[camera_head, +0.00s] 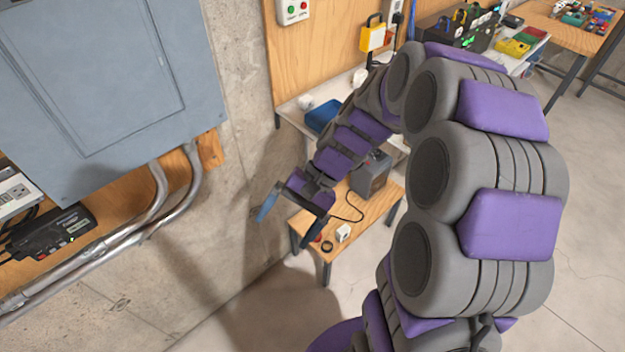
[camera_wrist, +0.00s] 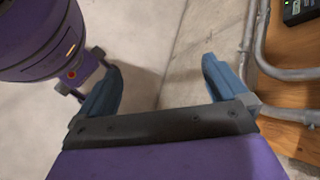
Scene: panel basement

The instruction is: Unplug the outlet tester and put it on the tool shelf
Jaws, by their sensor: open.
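My gripper (camera_head: 290,216) is open and empty, held in the air in front of the concrete wall, above and left of a low wooden bench. In the wrist view my gripper (camera_wrist: 162,70) has its two blue fingers wide apart with only bare concrete between them. No outlet tester can be made out for certain. A white outlet (camera_head: 17,190) is at the far left, partly cut off by the frame. A yellow device with a handle (camera_head: 374,34) is on the wooden wall board. A white shelf (camera_head: 292,113) below that board may be the tool shelf; my arm hides part of it.
A grey electrical panel (camera_head: 110,75) and metal conduits (camera_head: 150,228) are on the left wall; conduits also show in the wrist view (camera_wrist: 255,40). A black device (camera_head: 50,236) sits below the outlet. The low bench (camera_head: 372,212) holds a grey box and small items.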

